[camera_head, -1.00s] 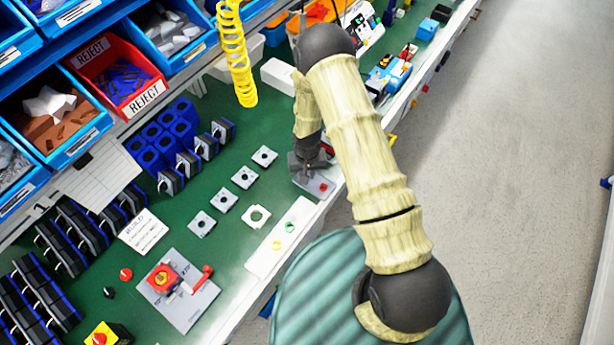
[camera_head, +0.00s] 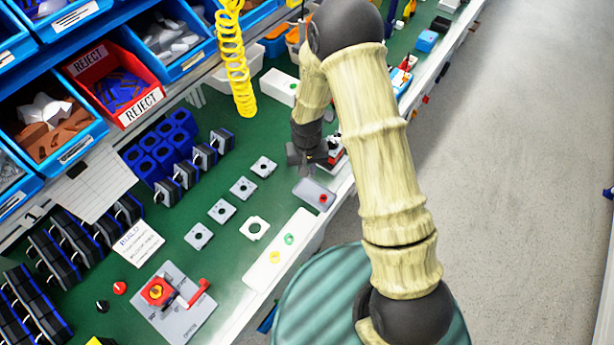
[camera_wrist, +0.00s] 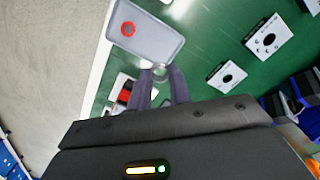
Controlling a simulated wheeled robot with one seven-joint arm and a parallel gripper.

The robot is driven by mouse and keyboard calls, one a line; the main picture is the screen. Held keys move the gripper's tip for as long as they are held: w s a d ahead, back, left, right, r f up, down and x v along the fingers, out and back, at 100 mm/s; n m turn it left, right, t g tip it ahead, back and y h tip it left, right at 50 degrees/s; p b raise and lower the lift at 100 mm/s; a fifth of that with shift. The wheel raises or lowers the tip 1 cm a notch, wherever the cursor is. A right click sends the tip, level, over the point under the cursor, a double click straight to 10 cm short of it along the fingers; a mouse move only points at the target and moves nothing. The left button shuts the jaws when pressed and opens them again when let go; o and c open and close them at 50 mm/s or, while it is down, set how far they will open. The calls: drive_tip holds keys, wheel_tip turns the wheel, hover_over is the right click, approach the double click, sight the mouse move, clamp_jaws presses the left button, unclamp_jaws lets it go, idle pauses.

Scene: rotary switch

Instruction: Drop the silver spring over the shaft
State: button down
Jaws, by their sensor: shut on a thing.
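My gripper (camera_head: 318,164) hangs just beyond the small grey tray (camera_head: 312,191) near the bench's front edge. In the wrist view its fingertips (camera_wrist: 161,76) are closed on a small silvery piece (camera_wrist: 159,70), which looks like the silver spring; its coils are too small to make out. The tray (camera_wrist: 160,40) lies below and holds a red ring (camera_wrist: 128,28). The red switch body (camera_head: 158,291) with a yellow centre sits on a grey fixture plate (camera_head: 186,322) at the lower left, far from my gripper. A shaft in it cannot be made out clearly.
A white strip (camera_head: 264,277) with green and yellow rings lies along the front edge. Several square plates (camera_head: 222,211) lie mid-bench. A yellow coiled hose (camera_head: 236,60) hangs left of my arm. A red lever (camera_head: 200,292) rises from the fixture plate.

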drive_tip(key=shift+r, duration=0.45)
drive_tip(key=shift+m, duration=0.6)
drive_tip(key=d+f, duration=0.1)
drive_tip(key=d, duration=0.3)
drive_tip(key=w+d+f, duration=0.1)
drive_tip(key=d+f, duration=0.1)
drive_tip(key=d, duration=0.3)
drive_tip(key=d+f, duration=0.1)
drive_tip(key=d, duration=0.3)
drive_tip(key=shift+w+d+f, duration=0.25)
drive_tip(key=shift+w+f, duration=0.05)
drive_tip(key=shift+f, duration=0.1)
drive_tip(key=shift+a, duration=0.1)
